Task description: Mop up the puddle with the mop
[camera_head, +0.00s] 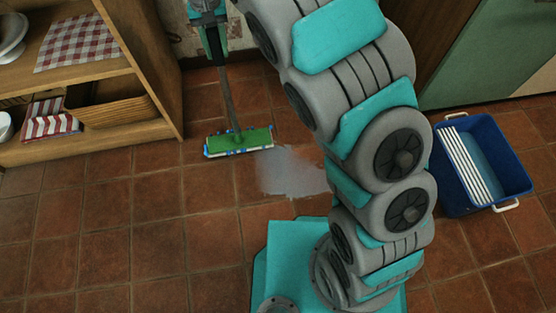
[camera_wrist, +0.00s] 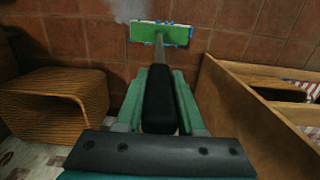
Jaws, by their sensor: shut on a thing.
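The mop (camera_head: 239,140) has a flat green head with a blue and white pad edge and a dark handle. Its head is down at the tiled floor, at the left edge of the puddle (camera_head: 291,172), a pale grey patch partly behind my arm. My gripper (camera_head: 208,15) is at the top of the picture, shut on the mop's handle above the head. In the wrist view my gripper (camera_wrist: 160,100) holds the handle, and the mop head (camera_wrist: 160,33) is beyond it. The puddle (camera_wrist: 128,10) shows there at the top, beside the head's left end.
A wooden shelf unit (camera_head: 150,70) with cloths and a basket (camera_head: 110,103) stands at the left. A blue bucket (camera_head: 480,165) with a white grille stands at the right. Floor at front left is clear.

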